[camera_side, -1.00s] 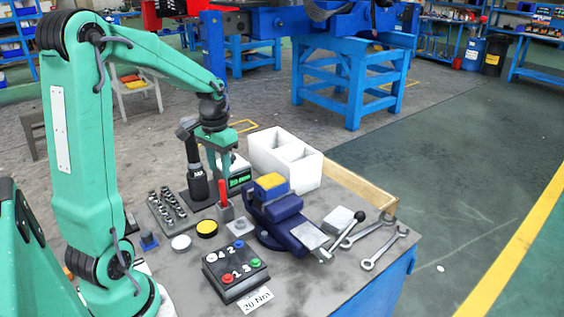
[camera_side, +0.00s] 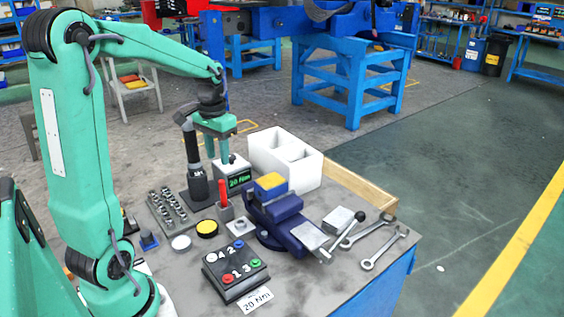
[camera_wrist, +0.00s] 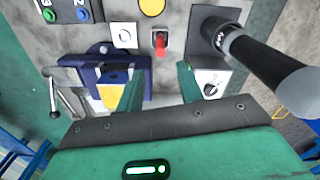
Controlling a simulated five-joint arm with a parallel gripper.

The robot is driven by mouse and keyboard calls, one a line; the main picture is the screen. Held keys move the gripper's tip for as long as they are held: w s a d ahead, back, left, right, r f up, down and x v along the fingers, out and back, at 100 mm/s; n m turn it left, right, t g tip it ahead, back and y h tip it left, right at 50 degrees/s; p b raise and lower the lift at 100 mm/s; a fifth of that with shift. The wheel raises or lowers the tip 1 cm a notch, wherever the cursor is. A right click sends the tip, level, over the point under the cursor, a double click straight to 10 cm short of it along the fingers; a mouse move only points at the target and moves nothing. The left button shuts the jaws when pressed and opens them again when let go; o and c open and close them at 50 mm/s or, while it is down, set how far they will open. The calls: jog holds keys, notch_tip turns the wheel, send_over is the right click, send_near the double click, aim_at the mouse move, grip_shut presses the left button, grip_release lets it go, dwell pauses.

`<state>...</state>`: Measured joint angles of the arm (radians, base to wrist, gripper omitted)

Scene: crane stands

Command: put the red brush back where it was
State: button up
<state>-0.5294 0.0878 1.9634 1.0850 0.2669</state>
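The red brush (camera_side: 222,187) stands upright in a small grey holder (camera_side: 225,213) on the bench. In the wrist view the red brush (camera_wrist: 160,41) shows end-on, near the top middle. My gripper (camera_side: 217,158) hangs above and slightly behind the brush, pointing down. In the wrist view my gripper (camera_wrist: 160,72) has its two green fingers spread well apart with nothing between them. The brush lies beyond the fingertips, and I see no contact.
A blue vise (camera_side: 277,215), white bin (camera_side: 290,160), socket tray (camera_side: 168,212) and button box (camera_side: 236,270) crowd the bench. Wrenches (camera_side: 385,247) lie at right.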

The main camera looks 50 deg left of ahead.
jog(key=s+d+r+m+t, duration=0.1)
jog(key=s+d+t, duration=0.1)
jog(key=d, duration=0.4)
jog(key=s+d+r+m+t, duration=0.1)
jog(key=s+d+r, duration=0.1)
jog(key=s+d, duration=0.2)
jog(key=s+d+r+m+t, duration=0.1)
jog(key=s+d, duration=0.3)
jog(key=d, duration=0.5)
jog(key=shift+r+t, duration=0.75)
jog(key=shift+t, duration=0.05)
